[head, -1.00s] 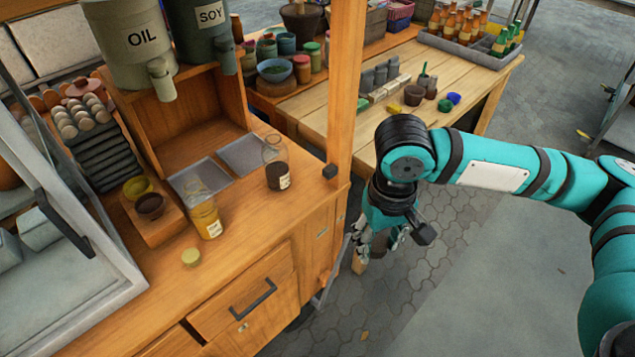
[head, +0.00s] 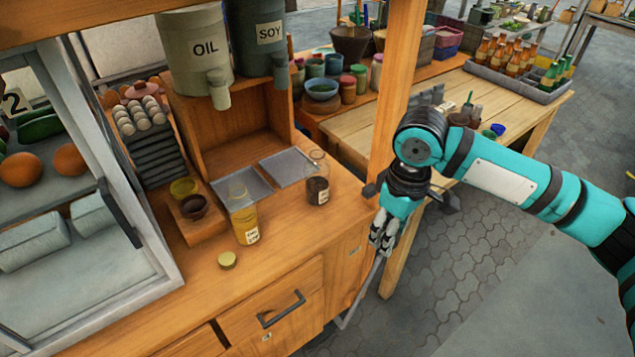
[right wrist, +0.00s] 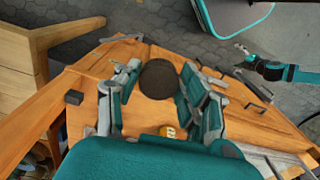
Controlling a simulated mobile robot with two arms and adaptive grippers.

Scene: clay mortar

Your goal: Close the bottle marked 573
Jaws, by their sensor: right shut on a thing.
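A clear bottle with yellow content and a pale label (head: 246,224) stands upright on the wooden counter. A bottle with dark content and a pale label (head: 317,184) stands upright behind it to the right. Neither shows a cap, and the label marks are too small to read. A round yellowish cap (head: 228,260) lies in front of the yellow bottle. My right gripper (head: 382,240) is right of the counter's edge, apart from both bottles.
Two grey trays (head: 252,187) lie behind the bottles. A small stand with bowls (head: 205,228) is to their left. A wooden post (head: 395,85) rises beside my right arm. The front of the counter is mostly clear.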

